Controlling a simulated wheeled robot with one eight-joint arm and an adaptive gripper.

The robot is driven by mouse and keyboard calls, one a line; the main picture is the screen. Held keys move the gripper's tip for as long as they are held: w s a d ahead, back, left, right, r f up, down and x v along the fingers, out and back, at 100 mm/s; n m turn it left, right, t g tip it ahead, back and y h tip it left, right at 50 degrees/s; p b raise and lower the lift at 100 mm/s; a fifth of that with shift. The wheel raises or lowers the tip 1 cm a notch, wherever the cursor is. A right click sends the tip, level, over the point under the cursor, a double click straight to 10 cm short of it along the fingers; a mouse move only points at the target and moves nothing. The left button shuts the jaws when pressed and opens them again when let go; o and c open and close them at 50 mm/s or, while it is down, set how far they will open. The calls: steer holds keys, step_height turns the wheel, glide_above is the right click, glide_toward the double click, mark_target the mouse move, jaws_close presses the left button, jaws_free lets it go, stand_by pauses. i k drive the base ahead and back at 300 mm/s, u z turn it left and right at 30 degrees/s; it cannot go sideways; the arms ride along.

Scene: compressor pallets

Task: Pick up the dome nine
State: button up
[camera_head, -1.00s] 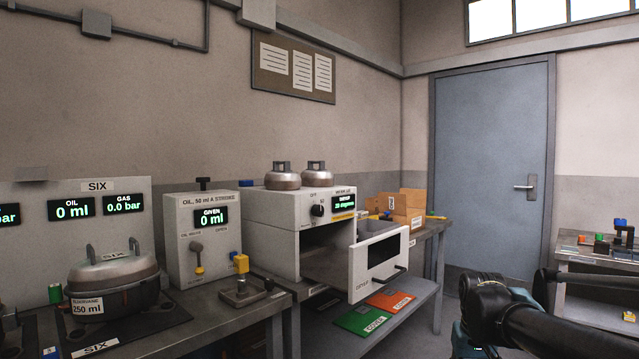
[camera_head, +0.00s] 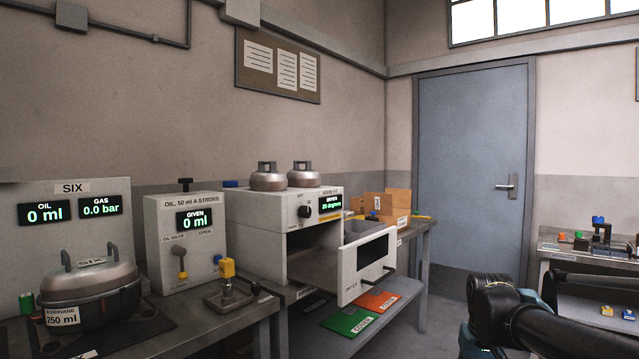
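Two metal domes with dark top handles, a left one (camera_head: 268,177) and a right one (camera_head: 304,174), stand side by side on top of the white oven-like dryer (camera_head: 260,212). I cannot read a number on either. A larger lidded metal vessel (camera_head: 90,290) at the far left carries the word SIX and a 250 ml label. No dome marked nine can be made out. My arm crosses the lower right, away from the domes. My gripper's fingertips are not in view.
An oil pump box (camera_head: 185,235) stands left of the dryer. Green (camera_head: 348,320) and orange (camera_head: 377,302) covers lie on the lower shelf. A second table (camera_head: 590,253) holds small parts at right, near a closed door (camera_head: 470,180).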

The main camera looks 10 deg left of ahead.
mark_target(309, 178)
steer(key=z, duration=0.15)
steer(key=k, duration=1.4)
steer(key=u, duration=0.55)
steer(key=i, duration=1)
